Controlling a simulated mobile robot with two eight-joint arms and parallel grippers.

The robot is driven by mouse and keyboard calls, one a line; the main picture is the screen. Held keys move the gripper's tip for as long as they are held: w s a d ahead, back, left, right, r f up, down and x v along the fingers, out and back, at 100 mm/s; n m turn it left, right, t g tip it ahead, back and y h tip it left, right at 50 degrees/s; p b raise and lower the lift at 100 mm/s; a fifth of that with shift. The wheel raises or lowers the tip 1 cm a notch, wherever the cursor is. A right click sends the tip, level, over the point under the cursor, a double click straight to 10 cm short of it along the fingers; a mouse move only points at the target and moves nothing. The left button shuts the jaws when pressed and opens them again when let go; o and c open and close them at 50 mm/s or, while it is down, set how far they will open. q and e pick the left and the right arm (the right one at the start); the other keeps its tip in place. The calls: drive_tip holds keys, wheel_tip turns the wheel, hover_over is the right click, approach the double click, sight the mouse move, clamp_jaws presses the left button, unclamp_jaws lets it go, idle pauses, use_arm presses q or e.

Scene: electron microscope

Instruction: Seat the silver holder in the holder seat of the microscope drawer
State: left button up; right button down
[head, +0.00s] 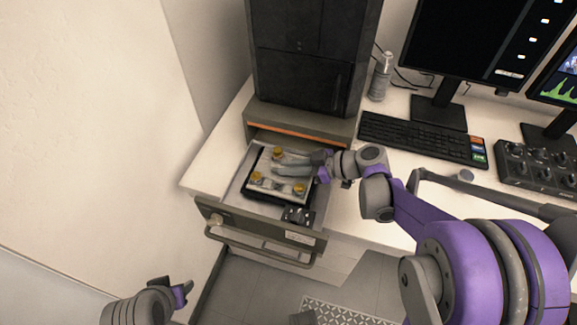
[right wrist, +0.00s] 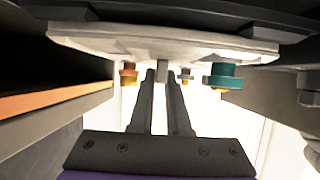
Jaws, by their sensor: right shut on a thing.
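The silver holder (head: 266,185) is a pale plate with several gold knobs, over a black holder seat (head: 250,191) inside the open microscope drawer (head: 228,212). My right gripper (head: 277,166) reaches in from the right over the plate. In the right wrist view the plate (right wrist: 160,45) spans the top, with orange and teal knobs on it. There the fingers of my right gripper (right wrist: 162,77) are shut on a small grey post at the plate's middle. I cannot tell whether the plate touches the seat. My left gripper (head: 182,291) is empty at lower left, far from the drawer; its jaw opening is unclear.
The dark microscope column (head: 305,55) stands behind the drawer, above an orange-striped base (head: 300,130). The drawer has a front handle (head: 258,250) and a small black part (head: 298,215) at its front right. A keyboard (head: 420,138), spray bottle (head: 380,77) and control panel (head: 535,170) lie right.

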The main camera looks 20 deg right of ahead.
drive_tip(key=shift+f, duration=0.1)
drive_tip(key=c, duration=0.8)
unclamp_jaws()
drive_tip(key=v, duration=1.1)
drive_tip(key=shift+p, duration=0.45)
